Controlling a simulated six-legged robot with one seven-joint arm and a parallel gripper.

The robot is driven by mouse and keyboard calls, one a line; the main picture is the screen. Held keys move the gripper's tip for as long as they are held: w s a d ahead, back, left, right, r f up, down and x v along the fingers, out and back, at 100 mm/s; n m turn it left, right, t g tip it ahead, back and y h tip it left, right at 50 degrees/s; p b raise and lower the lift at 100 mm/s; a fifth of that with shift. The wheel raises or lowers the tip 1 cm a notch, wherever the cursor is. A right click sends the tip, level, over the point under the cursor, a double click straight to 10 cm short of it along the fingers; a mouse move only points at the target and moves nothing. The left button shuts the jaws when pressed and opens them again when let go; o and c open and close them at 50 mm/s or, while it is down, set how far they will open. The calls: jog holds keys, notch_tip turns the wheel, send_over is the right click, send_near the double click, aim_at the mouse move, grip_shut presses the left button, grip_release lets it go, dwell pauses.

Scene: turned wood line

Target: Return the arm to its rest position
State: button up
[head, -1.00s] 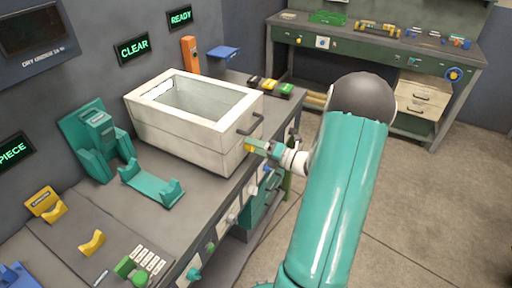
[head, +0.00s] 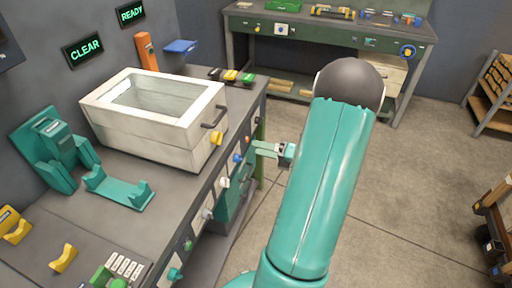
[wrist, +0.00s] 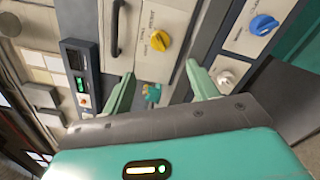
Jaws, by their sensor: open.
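My gripper (head: 266,150) is open and empty in the head view, off the front edge of the workbench, to the right of the white box. In the wrist view its two fingers (wrist: 162,92) stand wide apart, with nothing between them but the bench front behind. My teal arm with its dark grey joint cover fills the middle right of the head view. The white box (head: 150,137) has a window in its top and a dark handle (head: 213,116). A yellow knob (head: 216,138) is on its front; a yellow knob also shows in the wrist view (wrist: 160,41).
The workbench (head: 165,225) carries a teal cradle (head: 118,188) and a teal stand (head: 55,150). Knobs line its front. A second bench (head: 320,38) stands at the back, shelves (head: 495,95) at the right. The floor (head: 420,190) between is clear. Signs read CLEAR and READY.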

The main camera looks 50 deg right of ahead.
dwell(0.5)
jog(key=w+a+r+n+g+y, duration=0.1)
jog(key=a+r+n+g, duration=0.25)
jog(key=a+n, duration=0.4)
jog(key=w+a+r+n+g+y, duration=0.1)
jog(key=a+r+n+g, duration=0.1)
jog(key=a+n+g, duration=0.45)
jog(key=w+a+r+n+g+y, duration=0.1)
jog(key=a+r+n+g, duration=0.15)
jog(key=a+n, duration=0.65)
jog(key=s+a+r+n+h, duration=0.3)
jog(key=a+n, duration=0.3)
jog(key=n, duration=0.4)
jog(key=s+a+r+n+t+h, duration=0.1)
jog(key=s+a+r+n+h, duration=0.2)
jog(key=n, duration=0.8)
jog(key=a+r+h, duration=0.2)
jog(key=a+h, duration=0.1)
jog(key=shift+s+a+r+n, duration=0.2)
jog(key=shift+s+a+n, duration=0.1)
jog(key=shift+s+a, duration=0.1)
